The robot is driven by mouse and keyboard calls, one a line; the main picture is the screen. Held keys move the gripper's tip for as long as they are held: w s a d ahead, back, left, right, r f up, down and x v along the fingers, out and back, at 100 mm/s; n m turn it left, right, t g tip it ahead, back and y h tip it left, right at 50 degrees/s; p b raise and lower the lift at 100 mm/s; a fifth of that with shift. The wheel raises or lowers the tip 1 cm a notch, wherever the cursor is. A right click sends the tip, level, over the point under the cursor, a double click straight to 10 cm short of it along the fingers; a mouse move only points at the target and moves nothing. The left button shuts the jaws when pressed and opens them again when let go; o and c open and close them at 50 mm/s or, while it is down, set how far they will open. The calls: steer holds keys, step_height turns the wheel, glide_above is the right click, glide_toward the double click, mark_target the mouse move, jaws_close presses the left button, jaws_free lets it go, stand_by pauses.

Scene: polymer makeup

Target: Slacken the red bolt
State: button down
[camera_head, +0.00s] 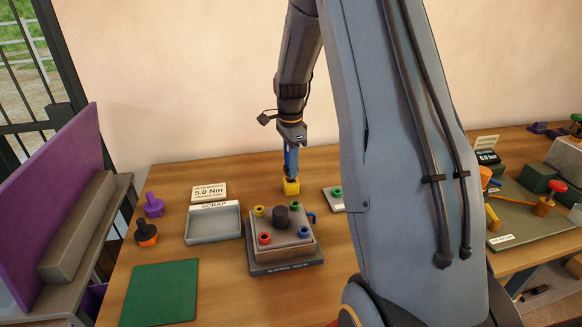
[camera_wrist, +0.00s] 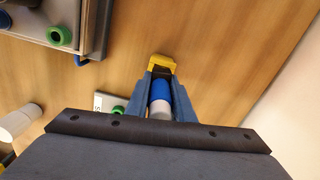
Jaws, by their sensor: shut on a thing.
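The red bolt (camera_head: 264,238) stands at the front left corner of a square block fixture (camera_head: 285,249) on the table. A yellow bolt (camera_head: 259,211), a blue bolt (camera_head: 304,232) and a dark central knob (camera_head: 281,218) are on the same fixture. My gripper (camera_head: 290,179) is behind the fixture, apart from the red bolt. It is shut on a yellow block-like piece (camera_head: 291,188), which also shows at the fingertips in the wrist view (camera_wrist: 161,62). A blue-and-white cylinder (camera_wrist: 160,97) shows between the fingers; I cannot tell whether it joins the yellow piece. The red bolt is not seen in the wrist view.
A purple knobbed piece (camera_head: 153,206), a black-and-orange one (camera_head: 146,232) and a green mat (camera_head: 160,293) lie further left. My arm hides the table's middle right.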

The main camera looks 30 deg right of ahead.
steer(key=shift+r+p, duration=1.1)
steer(key=shift+r, duration=0.8)
steer(key=shift+s, duration=0.1)
